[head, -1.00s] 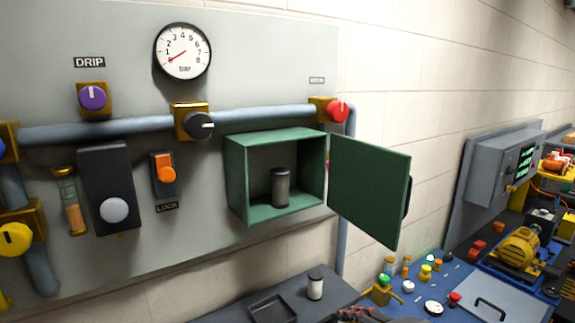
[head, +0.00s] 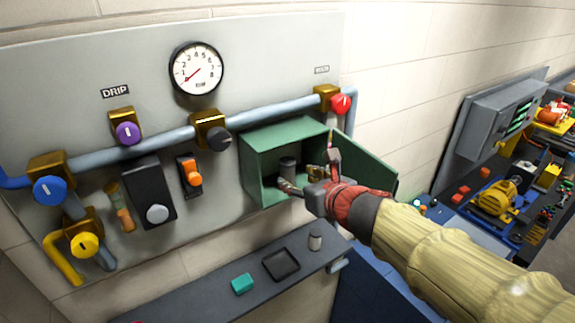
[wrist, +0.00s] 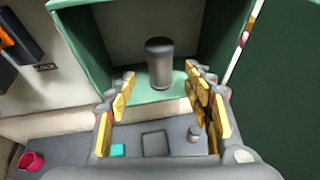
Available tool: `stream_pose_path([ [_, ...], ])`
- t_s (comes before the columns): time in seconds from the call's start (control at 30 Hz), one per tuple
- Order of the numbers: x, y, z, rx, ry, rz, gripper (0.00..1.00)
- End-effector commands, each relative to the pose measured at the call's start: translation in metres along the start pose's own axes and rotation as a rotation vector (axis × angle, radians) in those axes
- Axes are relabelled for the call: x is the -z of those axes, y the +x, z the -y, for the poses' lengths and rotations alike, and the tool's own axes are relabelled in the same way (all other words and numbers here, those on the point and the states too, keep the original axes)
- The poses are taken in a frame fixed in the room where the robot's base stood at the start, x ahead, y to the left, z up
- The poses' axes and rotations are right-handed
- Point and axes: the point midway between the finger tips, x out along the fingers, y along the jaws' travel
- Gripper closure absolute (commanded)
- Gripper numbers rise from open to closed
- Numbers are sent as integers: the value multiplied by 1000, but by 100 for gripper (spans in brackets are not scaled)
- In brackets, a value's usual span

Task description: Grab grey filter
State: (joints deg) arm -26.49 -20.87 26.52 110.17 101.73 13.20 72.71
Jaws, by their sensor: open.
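The grey filter (head: 287,168) is a dark grey cylinder standing upright inside the open green cabinet (head: 262,146) on the wall panel. In the wrist view the filter (wrist: 160,64) stands on the cabinet floor, beyond my fingers and between their lines. My gripper (head: 304,180) is at the cabinet's front opening, coming from the right. In the wrist view my gripper (wrist: 163,88) is open and empty, its yellow-padded fingers spread to the left and right. I see no contact with the filter. In the head view, the gripper hides part of the cabinet's lower front.
The green door (head: 367,170) hangs open to the right, close beside my gripper. Below is a grey shelf (head: 210,292) with a black tray (head: 281,264), a teal block (head: 243,283) and a small white-and-grey jar (head: 315,241). Valves and switches line the panel at left.

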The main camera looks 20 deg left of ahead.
Motion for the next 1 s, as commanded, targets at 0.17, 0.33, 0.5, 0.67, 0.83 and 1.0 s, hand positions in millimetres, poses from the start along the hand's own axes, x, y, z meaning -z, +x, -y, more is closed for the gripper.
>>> stream_pose_path([
  [0.17, 3, 20, 0, 0, 1, -3, 49],
  [0.33, 1, 39, 0, -1, -1, -3, 49],
  [0.5, -1, 63, 0, -1, -2, -2, 49],
  [0.67, -1, 72, 0, 0, -3, -1, 49],
  [0.83, -2, 73, 0, 0, -3, 0, 49],
  [1.0, -2, 72, 0, 0, -3, -1, 56],
])
